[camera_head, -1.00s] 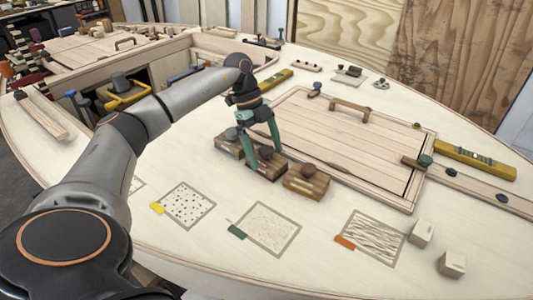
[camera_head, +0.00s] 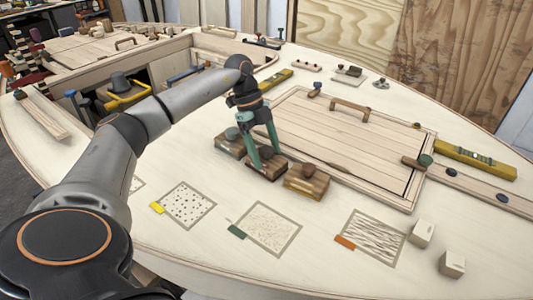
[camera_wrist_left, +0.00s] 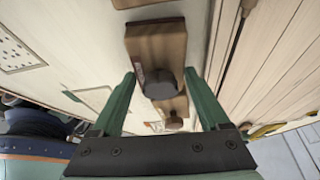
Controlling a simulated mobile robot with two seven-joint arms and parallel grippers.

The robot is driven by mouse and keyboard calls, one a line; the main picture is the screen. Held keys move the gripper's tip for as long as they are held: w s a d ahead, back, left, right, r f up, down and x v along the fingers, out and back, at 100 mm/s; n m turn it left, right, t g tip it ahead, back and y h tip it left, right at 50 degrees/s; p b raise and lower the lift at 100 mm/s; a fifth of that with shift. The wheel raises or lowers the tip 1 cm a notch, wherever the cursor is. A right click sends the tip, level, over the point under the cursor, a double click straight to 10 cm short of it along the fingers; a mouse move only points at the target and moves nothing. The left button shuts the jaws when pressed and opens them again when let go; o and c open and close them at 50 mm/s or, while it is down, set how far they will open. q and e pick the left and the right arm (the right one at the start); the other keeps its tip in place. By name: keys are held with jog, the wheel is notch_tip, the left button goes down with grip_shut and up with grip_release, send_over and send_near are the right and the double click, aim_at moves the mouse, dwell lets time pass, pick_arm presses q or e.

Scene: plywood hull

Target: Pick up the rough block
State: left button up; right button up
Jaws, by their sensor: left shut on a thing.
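Three wooden blocks with knobs stand in a row on the pale deck: a left block (camera_head: 230,147), a middle block (camera_head: 267,168) and a right block (camera_head: 306,184) with a brown knob. I cannot tell from their surfaces which is the rough one. My left gripper (camera_head: 266,158) points down over the middle block, its green fingers shut on that block's dark knob. In the left wrist view the middle block (camera_wrist_left: 157,45) and its grey knob (camera_wrist_left: 165,84) show between the fingers. I cannot tell whether the block is off the deck. My right gripper is not in view.
Three texture cards, dotted (camera_head: 188,205), fine-grained (camera_head: 268,228) and coarsely lined (camera_head: 370,238), lie in front. Two pale cubes (camera_head: 421,234) (camera_head: 452,264) stand at right. A hatch panel (camera_head: 350,135) with a handle lies behind the blocks.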

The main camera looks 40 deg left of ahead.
aim_at(270, 150)
pick_arm(q)
jog(key=shift+c, duration=0.6)
jog(key=shift+r, duration=0.55)
notch_tip(270, 150, up, 2)
jog(key=shift+w+r+p, duration=0.1)
jog(key=shift+r+p, duration=0.1)
jog(key=shift+p, duration=0.25)
jog(key=s+d+r, duration=0.2)
jog(key=s+r, duration=0.2)
jog(key=s, duration=0.2)
jog(key=s+d+r, duration=0.2)
jog(key=s+r, duration=0.3)
jog(key=s, duration=0.2)
jog(key=shift+s+d+r, duration=0.2)
jog(key=shift+d+r, duration=0.05)
jog(key=shift+d, duration=0.05)
